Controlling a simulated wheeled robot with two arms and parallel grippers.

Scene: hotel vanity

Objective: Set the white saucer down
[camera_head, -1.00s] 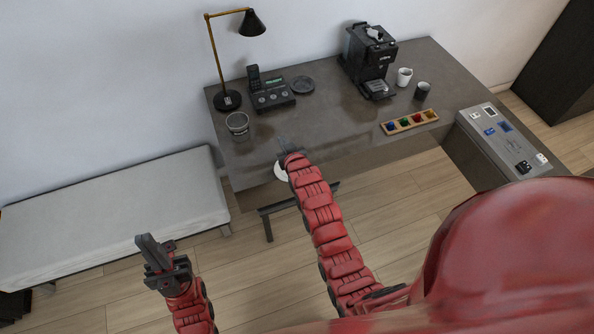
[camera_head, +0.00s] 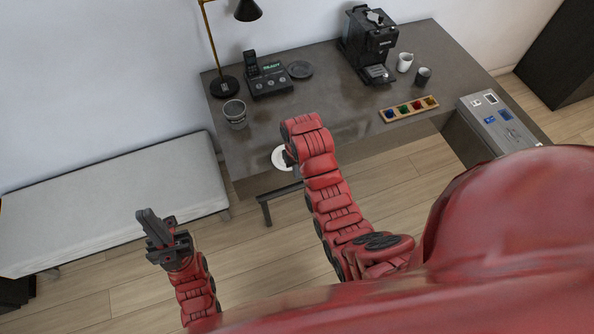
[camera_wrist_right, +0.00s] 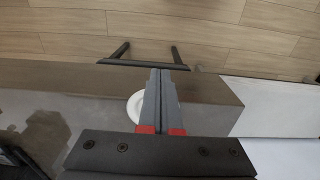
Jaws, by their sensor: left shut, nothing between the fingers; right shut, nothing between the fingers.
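The white saucer (camera_head: 279,158) is at the front edge of the dark desk, to the left of my right forearm, which covers part of it. It also shows in the right wrist view (camera_wrist_right: 133,108), partly behind my fingers, and appears to rest on the desktop. My right gripper (camera_wrist_right: 168,73) is shut and empty, its fingers crossing in front of the saucer; whether they touch it I cannot tell. In the head view it is mostly hidden by my arm. My left gripper (camera_head: 147,222) is shut and empty, off to the left, in front of the bench.
The desk (camera_head: 330,90) carries a grey cup (camera_head: 235,113), a phone dock (camera_head: 268,80), a dark round dish (camera_head: 300,69), a coffee machine (camera_head: 370,45), a white mug (camera_head: 405,62) and a pod tray (camera_head: 409,108). A pale bench (camera_head: 110,205) stands at left. The desk's middle is clear.

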